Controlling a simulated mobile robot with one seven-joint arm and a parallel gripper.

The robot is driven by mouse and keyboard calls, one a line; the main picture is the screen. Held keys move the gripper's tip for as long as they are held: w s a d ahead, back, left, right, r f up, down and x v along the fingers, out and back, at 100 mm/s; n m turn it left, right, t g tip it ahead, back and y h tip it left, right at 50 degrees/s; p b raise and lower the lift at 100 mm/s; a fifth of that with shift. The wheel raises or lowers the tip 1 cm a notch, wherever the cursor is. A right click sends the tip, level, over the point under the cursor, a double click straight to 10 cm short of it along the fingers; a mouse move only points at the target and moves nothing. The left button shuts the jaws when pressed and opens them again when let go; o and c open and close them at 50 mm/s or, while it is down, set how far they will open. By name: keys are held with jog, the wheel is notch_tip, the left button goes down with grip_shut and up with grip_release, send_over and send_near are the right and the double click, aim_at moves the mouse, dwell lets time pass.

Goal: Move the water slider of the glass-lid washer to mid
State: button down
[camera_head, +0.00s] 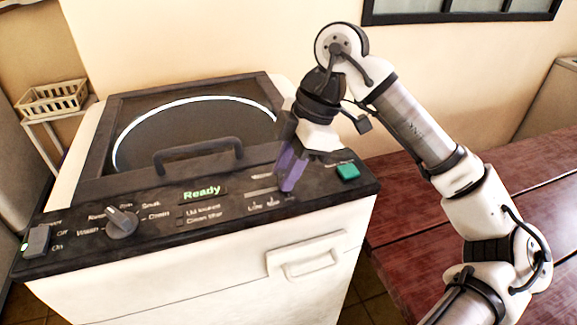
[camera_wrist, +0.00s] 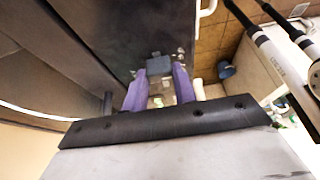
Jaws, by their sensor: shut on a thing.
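The glass-lid washer (camera_head: 215,257) has a white body, a dark lid with a round window and a dark control panel. The water slider's track (camera_head: 258,191) is on the right of the panel, above the Low and Mid labels. My gripper (camera_head: 287,187), with purple fingers, points down at the track's right end, right of Mid, and hides that end. In the wrist view a dark grey block, seemingly the slider knob (camera_wrist: 159,66), sits between the tips of my gripper (camera_wrist: 159,74). The fingers are shut on it. The knob is hidden in the head view.
The panel also has a green button (camera_head: 347,171) close right of my gripper, a round dial (camera_head: 122,222) and a power switch (camera_head: 37,241). The lid handle (camera_head: 198,155) rises behind the panel. A reddish wooden table (camera_head: 400,205) stands right; a basket (camera_head: 52,97) stands left.

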aim_at(301, 183)
jog(key=shift+s+a+b, duration=0.15)
jog(key=shift+s+a, duration=0.1)
jog(key=shift+a, duration=0.45)
jog(key=shift+s+a+b, duration=0.15)
jog(key=shift+s+a, duration=0.05)
jog(key=shift+a, duration=0.45)
jog(key=c, duration=1.1)
grip_release()
jog(key=v, duration=1.4)
jog(key=shift+b, duration=0.4)
jog(key=shift+s+f, duration=0.1)
